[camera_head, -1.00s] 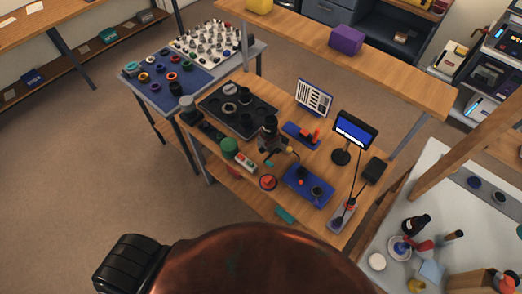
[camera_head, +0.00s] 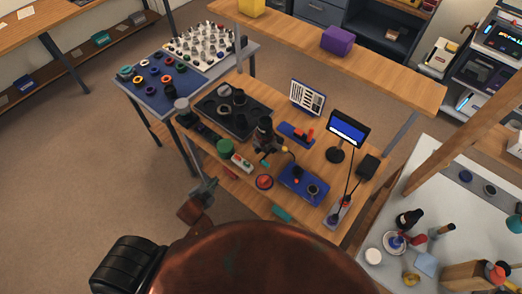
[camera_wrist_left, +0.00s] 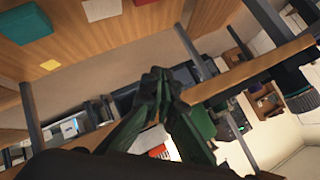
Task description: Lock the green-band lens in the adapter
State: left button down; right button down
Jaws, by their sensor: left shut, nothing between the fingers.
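Several small lenses with coloured bands stand on a blue mat (camera_head: 185,97) on the side table at the left. I cannot tell for sure which one has the green band. A blue plate (camera_head: 299,192) near the front right of the wooden bench carries a dark ring (camera_head: 313,190); I cannot tell whether this is the adapter. My right gripper is not in view.
The wooden bench holds a black tray (camera_head: 212,112), a dark upright device (camera_head: 264,134), a green round thing (camera_head: 225,147), a red button (camera_head: 264,182) and a small screen (camera_head: 348,128). A raised shelf (camera_head: 370,75) runs behind.

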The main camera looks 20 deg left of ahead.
pick_arm(q)
jog(key=w+d+r+m+t+h, duration=0.25)
jog(key=w+r+m, duration=0.2)
jog(key=r, duration=0.25)
jog(key=w+d+r+m+t+h, duration=0.2)
jog(key=w+d+r+m, duration=0.15)
jog(key=r+m, duration=0.2)
jog(key=s+d+r+m+g+h, duration=0.3)
jog(key=d+m+h, duration=0.5)
jog(key=m, duration=0.3)
jog(key=shift+s+d+r+h, duration=0.35)
jog(key=shift+s+r+h, duration=0.1)
jog(key=shift+s+r, duration=0.35)
jog(key=shift+w, duration=0.1)
